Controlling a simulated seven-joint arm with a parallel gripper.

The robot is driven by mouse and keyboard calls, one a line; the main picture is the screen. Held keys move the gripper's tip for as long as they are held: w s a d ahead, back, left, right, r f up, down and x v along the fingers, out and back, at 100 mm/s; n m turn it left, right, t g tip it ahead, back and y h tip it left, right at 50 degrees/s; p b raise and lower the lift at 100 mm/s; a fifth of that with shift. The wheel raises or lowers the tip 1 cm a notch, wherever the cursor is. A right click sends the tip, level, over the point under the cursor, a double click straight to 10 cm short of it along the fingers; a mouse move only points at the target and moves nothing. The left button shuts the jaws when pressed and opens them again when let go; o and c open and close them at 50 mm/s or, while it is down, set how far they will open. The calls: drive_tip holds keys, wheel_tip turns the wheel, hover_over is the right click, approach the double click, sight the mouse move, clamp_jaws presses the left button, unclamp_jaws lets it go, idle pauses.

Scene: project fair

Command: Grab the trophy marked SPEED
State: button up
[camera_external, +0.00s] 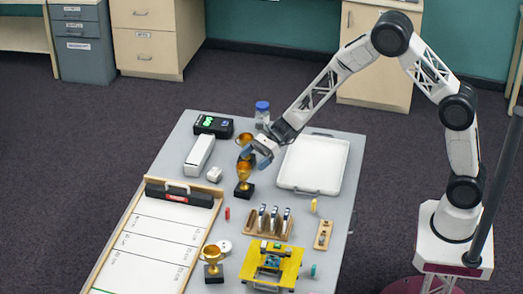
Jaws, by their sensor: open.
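Several gold cup trophies on dark bases stand upright on the grey table. The front trophy (212,256) is at the lower left. The middle trophy (243,172) stands just left of and below my gripper (262,157) in the picture. The back trophy (243,139) is partly hidden behind the gripper and the middle trophy. My gripper is open, with its fingers close to the middle and back trophies; I cannot tell whether it touches either. No trophy marking is readable, so I cannot tell which one says SPEED.
A white tray (292,184) lies right of the gripper. A jar with a blue lid (262,107) stands behind it. A wooden rack (252,233) and a yellow platform (290,268) stand in front. A marked white board (165,232) lies at left.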

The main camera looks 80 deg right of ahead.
sight(245, 166)
drive_tip(key=shift+a, duration=0.1)
drive_tip(key=shift+x, duration=2.5)
drive_tip(key=shift+w, duration=0.1)
drive_tip(key=c, duration=1.5)
drive_tip(key=shift+c, duration=0.2)
drive_tip(key=shift+r, duration=0.15)
